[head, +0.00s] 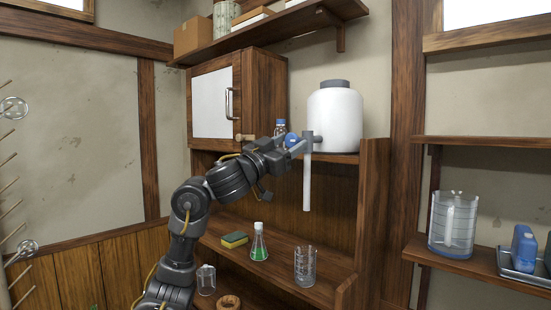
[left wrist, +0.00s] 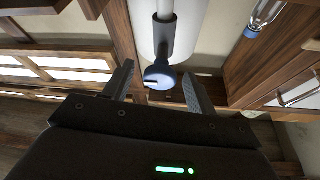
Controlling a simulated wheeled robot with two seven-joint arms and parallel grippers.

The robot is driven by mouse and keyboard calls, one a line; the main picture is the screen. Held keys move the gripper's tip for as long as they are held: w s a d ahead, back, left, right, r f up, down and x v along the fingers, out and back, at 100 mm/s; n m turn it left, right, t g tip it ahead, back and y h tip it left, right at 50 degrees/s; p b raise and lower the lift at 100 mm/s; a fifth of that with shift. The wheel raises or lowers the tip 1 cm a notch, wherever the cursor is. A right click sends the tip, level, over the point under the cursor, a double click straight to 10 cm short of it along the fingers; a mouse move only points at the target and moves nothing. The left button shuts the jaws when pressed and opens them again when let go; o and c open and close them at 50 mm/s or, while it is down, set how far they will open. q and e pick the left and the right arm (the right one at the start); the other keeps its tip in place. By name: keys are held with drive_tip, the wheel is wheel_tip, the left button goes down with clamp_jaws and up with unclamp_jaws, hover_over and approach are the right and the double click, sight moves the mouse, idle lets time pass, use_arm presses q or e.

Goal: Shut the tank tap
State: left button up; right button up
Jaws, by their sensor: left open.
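The tank (head: 335,120) is a white jug with a grey lid, standing on top of the wooden shelf unit. Its grey tap (head: 311,137) sticks out at the front, with a white tube (head: 307,182) hanging down below. The tap's round blue knob (head: 291,140) faces my left gripper (head: 284,145). In the left wrist view the knob (left wrist: 158,75) sits between the tips of my open left gripper (left wrist: 158,70), with gaps on both sides. A dark mark shows on the knob's face. My right gripper is not in view.
A wall cabinet (head: 213,100) is left of the tank, and a bottle (head: 280,127) stands behind my gripper. The shelf below holds a sponge (head: 234,240), a flask with green liquid (head: 259,245) and a beaker (head: 305,266). A jug (head: 453,224) stands on the right shelf.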

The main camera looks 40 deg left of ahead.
use_arm(q)
drive_tip(key=b+v, duration=0.2)
drive_tip(key=v, duration=0.5)
drive_tip(key=shift+s, duration=0.25)
drive_tip(key=shift+f, duration=0.1)
